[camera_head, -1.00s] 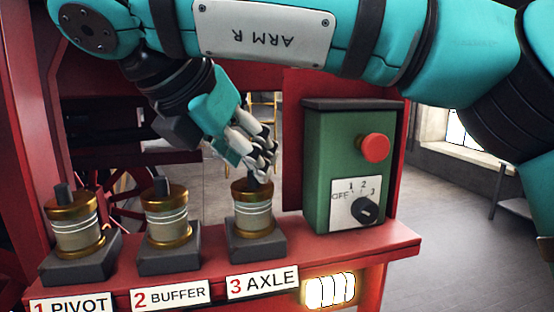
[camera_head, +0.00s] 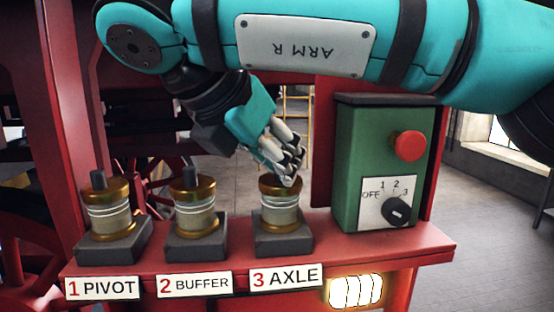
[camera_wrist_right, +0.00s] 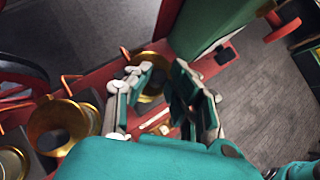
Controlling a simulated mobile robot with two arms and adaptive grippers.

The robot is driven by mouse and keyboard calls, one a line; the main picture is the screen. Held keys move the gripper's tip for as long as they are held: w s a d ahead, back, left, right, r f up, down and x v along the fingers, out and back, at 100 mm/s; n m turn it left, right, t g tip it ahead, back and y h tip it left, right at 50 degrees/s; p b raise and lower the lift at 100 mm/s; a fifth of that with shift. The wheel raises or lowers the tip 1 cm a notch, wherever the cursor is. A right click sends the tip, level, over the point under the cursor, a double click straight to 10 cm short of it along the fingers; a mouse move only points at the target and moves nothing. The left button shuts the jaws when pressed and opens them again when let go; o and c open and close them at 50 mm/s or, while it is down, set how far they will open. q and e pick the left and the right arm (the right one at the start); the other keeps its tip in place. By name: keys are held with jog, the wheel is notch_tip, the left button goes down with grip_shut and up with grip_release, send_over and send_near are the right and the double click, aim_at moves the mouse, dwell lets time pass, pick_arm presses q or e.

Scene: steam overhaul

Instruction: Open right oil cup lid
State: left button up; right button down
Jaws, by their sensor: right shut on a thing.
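The right oil cup (camera_head: 281,215), a glass-and-brass cup on a dark block labelled 3 AXLE, stands on the red shelf in the head view. Its brass lid (camera_head: 270,188) sits on top and looks level. My right gripper (camera_head: 287,176) comes down over this lid from above, shut on the lid's dark knob, which the fingers hide in the head view. In the right wrist view the brass top (camera_wrist_right: 150,92) shows between the fingers (camera_wrist_right: 160,100). My left gripper is not in view.
The pivot cup (camera_head: 107,212) and the buffer cup (camera_head: 193,210) stand to the left, lids on. A green control box (camera_head: 378,150) with a red button (camera_head: 408,145) and a dial (camera_head: 397,211) stands close on the right. The red shelf (camera_head: 420,250) is narrow.

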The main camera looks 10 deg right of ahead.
jog(key=shift+w, duration=0.15)
jog(key=shift+w+r+n+g, duration=0.15)
jog(key=shift+w+r+g, duration=0.1)
jog(key=shift+g, duration=0.35)
jog(key=shift+w+r+n+g, duration=0.15)
jog(key=shift+r+g, duration=0.1)
jog(key=shift+g, duration=0.35)
jog(key=shift+w+r+n+g, duration=0.15)
jog(key=shift+w+n+g, duration=0.2)
jog(key=shift+g, duration=0.55)
jog(key=c, duration=1.4)
grip_release()
jog(key=shift+w+d, duration=0.1)
jog(key=shift+c, duration=0.2)
jog(key=shift+o, duration=1)
jog(key=shift+w+d, duration=0.15)
jog(key=shift+w, duration=0.1)
jog(key=shift+s, duration=0.25)
